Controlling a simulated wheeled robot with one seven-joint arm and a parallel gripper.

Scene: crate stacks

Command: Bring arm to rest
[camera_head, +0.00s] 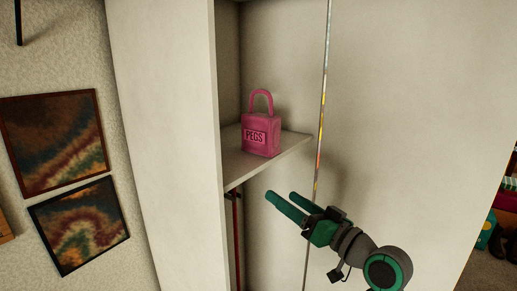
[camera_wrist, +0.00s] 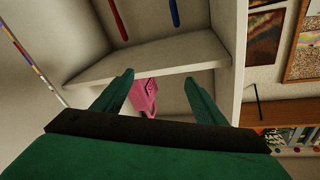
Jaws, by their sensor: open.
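My gripper (camera_head: 279,201) has green fingers, spread apart with nothing between them. In the head view it is in front of the open cupboard, below and to the right of the shelf (camera_head: 240,170). A pink peg bag (camera_head: 261,134) marked "PEGS", with a loop handle, stands upright on that shelf, apart from my gripper. In the wrist view the gripper (camera_wrist: 157,92) also shows open, and part of the pink bag (camera_wrist: 146,92) is visible beyond the fingers, partly hidden by the left finger.
The white cupboard side (camera_head: 165,130) stands left of the shelf, and a white panel (camera_head: 420,110) rises behind my arm. Framed pictures (camera_head: 80,225) hang on the left wall. A wooden shelf with books (camera_wrist: 290,135) shows in the wrist view. Colourful items stand at the far right.

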